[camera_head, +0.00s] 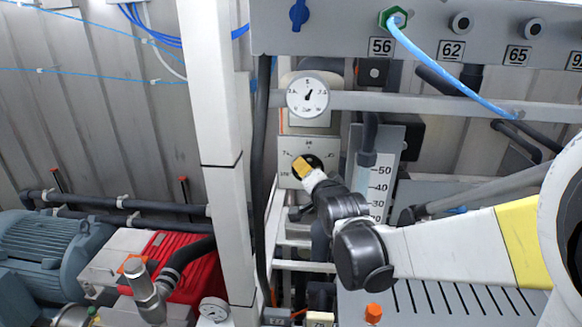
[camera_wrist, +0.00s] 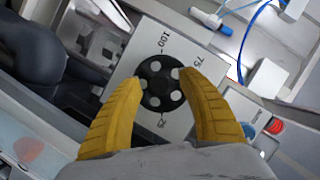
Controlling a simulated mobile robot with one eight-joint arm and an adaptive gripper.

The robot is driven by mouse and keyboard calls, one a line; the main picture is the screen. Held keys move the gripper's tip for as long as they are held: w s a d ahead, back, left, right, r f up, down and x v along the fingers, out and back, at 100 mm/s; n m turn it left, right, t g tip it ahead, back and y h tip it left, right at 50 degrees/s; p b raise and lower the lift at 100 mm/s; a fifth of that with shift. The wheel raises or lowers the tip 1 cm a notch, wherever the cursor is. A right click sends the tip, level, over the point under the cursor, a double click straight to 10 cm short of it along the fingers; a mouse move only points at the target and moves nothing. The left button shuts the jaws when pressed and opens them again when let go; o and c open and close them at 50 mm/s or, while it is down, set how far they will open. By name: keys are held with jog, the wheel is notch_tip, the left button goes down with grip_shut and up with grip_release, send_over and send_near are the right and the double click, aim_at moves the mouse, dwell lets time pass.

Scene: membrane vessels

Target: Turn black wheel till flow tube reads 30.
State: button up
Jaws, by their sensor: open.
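The black wheel (camera_wrist: 160,84) sits on a white dial plate (camera_wrist: 191,51) marked with numbers such as 100, 75 and 25. In the wrist view it is between the two yellow fingers of my gripper (camera_wrist: 167,90), which are open on either side of it. I cannot tell whether the fingers touch its rim. In the head view my gripper (camera_head: 303,167) is in front of the wheel (camera_head: 316,160) and hides part of it. The flow tube (camera_head: 366,185) stands right of the wheel, beside a scale with 50, 40, 30 and 20. I cannot make out its level.
A round gauge (camera_head: 308,95) is above the wheel. A white post (camera_head: 222,120) and a dark vertical hose (camera_head: 261,180) stand to the left. A grey rail (camera_head: 440,105) crosses above, and a slotted grey cabinet (camera_head: 440,300) is below my arm.

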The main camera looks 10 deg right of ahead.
grip_shut()
jog(key=shift+s+n+g+h, duration=0.1)
jog(key=shift+n+g+h, duration=0.45)
jog(key=shift+n, duration=0.65)
grip_release()
